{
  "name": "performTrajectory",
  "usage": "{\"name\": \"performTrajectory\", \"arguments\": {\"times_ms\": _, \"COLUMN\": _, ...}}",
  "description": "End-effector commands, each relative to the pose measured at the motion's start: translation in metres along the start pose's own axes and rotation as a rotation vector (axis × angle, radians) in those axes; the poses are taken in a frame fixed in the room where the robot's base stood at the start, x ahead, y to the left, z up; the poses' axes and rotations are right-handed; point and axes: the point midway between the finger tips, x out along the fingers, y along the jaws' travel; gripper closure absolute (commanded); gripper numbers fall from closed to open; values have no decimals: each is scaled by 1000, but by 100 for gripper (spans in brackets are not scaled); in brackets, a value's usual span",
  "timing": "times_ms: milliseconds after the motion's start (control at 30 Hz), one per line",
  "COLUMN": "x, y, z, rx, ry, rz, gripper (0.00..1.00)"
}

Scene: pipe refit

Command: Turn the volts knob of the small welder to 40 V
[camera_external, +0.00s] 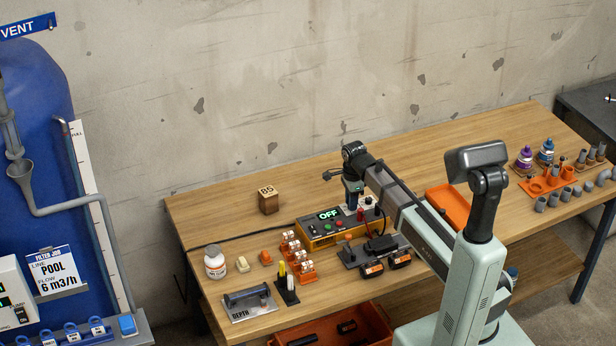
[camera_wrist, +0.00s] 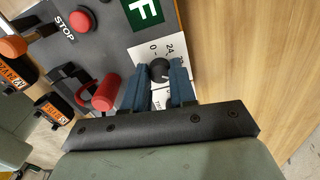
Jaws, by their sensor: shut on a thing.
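The small welder (camera_external: 318,238) is a yellow-orange box with a dark top on the table, its green display (camera_external: 328,214) reading OFF. Its volts knob (camera_wrist: 159,68) is black and sits on a white dial plate (camera_wrist: 146,52) with marks including 0 and 24; other marks are partly covered or too small to read. My gripper (camera_wrist: 162,76) has its two blue fingers on either side of the knob and is shut on it. In the external view my gripper (camera_external: 354,192) points down at the welder's right end and hides the knob. The pointer's exact setting is unclear.
A red STOP button (camera_wrist: 82,19) and a red plug (camera_wrist: 106,92) with a cable stand close to the knob. Orange-black batteries (camera_external: 372,268) lie in front of the welder. A wooden block marked B5 (camera_external: 268,200) stands behind it. An orange tray (camera_external: 448,206) is to the right.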

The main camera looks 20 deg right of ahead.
Motion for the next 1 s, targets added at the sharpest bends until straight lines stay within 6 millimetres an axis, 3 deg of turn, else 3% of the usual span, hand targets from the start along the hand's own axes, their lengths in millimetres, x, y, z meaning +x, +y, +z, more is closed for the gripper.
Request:
{"name": "performTrajectory", "arguments": {"times_ms": 333, "x": 0, "y": -1, "z": 0, "rx": 138, "ry": 0, "rz": -1, "gripper": 100}}
{"name": "performTrajectory", "arguments": {"times_ms": 867, "x": 0, "y": -1, "z": 0, "rx": 162, "ry": 0, "rz": -1, "gripper": 100}}
{"name": "performTrajectory", "arguments": {"times_ms": 900, "x": 0, "y": -1, "z": 0, "rx": 162, "ry": 0, "rz": -1, "gripper": 73}}
{"name": "performTrajectory", "arguments": {"times_ms": 1000, "x": 0, "y": -1, "z": 0, "rx": 161, "ry": 0, "rz": -1, "gripper": 64}}
